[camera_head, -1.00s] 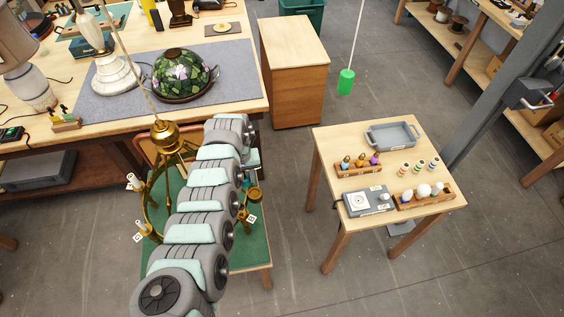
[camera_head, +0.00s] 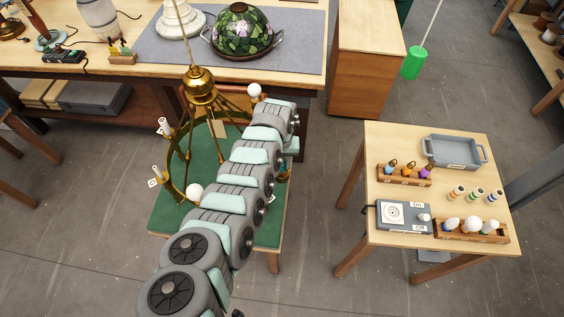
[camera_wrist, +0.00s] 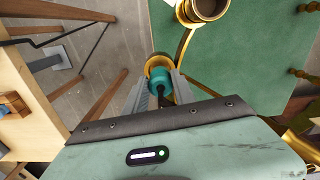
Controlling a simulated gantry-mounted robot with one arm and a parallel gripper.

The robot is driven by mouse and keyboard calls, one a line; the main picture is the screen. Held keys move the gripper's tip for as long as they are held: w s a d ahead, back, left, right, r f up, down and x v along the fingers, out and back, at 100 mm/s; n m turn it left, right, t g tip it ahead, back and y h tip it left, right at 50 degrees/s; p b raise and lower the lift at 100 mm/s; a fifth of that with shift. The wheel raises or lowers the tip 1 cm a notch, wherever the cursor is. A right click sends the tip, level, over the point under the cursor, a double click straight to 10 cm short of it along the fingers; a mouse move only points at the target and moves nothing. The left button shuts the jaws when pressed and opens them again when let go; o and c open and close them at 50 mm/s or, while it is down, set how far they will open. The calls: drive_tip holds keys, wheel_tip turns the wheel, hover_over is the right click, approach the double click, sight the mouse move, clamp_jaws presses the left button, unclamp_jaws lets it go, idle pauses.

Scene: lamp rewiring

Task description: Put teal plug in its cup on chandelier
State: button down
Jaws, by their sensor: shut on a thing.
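The teal plug (camera_wrist: 165,82) is between the fingertips of my gripper (camera_wrist: 163,86) in the wrist view. My gripper is shut on it. A brass cup (camera_wrist: 157,62) lies just beyond the plug and shows partly around it; I cannot tell whether the plug is touching it or inside it. A second brass cup (camera_wrist: 207,8) is at the top edge. The brass chandelier (camera_head: 199,84) stands over the green-topped table (camera_head: 160,226) in the head view. My arm crosses its right side and hides my gripper, the plug and the cup there.
White bulbs (camera_head: 254,90) (camera_head: 194,191) and pale upright sleeves (camera_head: 163,126) are on the chandelier's arms. A side table (camera_head: 377,153) at right holds a grey tray (camera_head: 455,151), a switch box (camera_head: 402,216) and bulb racks. A workbench (camera_head: 60,75) with a stained-glass lamp (camera_head: 239,30) is behind.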

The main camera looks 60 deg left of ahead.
drive_tip(key=shift+f+b, duration=0.85)
drive_tip(key=shift+f, duration=0.6)
drive_tip(key=shift+d+r+p, duration=0.1)
drive_tip(key=shift+p, duration=0.2)
drive_tip(key=shift+f, duration=0.2)
drive_tip(key=c, duration=1)
unclamp_jaws()
drive_tip(key=shift+o, duration=0.2)
drive_tip(key=shift+r, duration=0.15)
drive_tip(key=shift+w+r, duration=0.1)
drive_tip(key=shift+r, duration=0.1)
drive_tip(key=shift+r+b, duration=0.45)
drive_tip(key=shift+r, duration=4.6)
